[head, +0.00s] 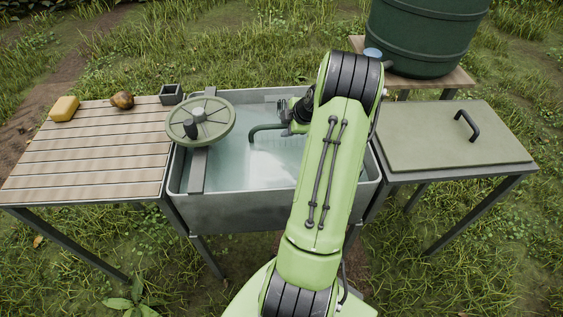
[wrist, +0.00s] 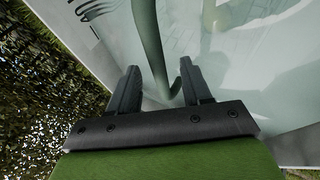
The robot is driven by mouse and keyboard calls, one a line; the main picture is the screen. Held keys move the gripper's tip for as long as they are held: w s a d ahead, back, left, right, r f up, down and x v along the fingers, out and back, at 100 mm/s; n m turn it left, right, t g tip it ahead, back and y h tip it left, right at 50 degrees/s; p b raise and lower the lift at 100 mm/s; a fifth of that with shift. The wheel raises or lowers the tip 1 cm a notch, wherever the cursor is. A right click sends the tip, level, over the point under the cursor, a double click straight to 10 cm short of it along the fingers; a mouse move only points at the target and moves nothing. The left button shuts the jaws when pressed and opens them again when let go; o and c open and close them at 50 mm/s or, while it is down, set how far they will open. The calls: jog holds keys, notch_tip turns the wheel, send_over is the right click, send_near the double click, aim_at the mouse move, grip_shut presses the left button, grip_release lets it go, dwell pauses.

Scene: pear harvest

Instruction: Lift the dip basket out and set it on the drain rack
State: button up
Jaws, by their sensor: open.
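The dip basket is mostly under the cloudy water of the metal tank (head: 235,209); a green curved handle (head: 266,128), which looks like its handle, rises above the water. In the wrist view the green handle (wrist: 149,40) runs between and beyond my fingers. My gripper (head: 292,124) is open at the tank's far side, partly hidden by my arm; its two dark fingers (wrist: 160,77) show apart on either side of the handle. Whether they touch it I cannot tell. The slatted wooden rack (head: 95,152), seemingly the drain rack, stands left of the tank and has a clear middle.
A green handwheel (head: 201,121) sits on a grey bar (head: 198,170) across the tank's left side. A yellow block (head: 64,108), brown fruit (head: 122,100) and dark box (head: 171,94) stand along the rack's back. A handled lid (head: 445,145) lies right; a green barrel (head: 425,35) stands behind.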

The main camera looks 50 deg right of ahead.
aim_at(280, 128)
jog(key=b+x, duration=0.1)
jog(key=x, duration=0.4)
jog(key=shift+w, duration=0.1)
grip_shut()
jog(key=shift+r, duration=0.15)
dwell(1.0)
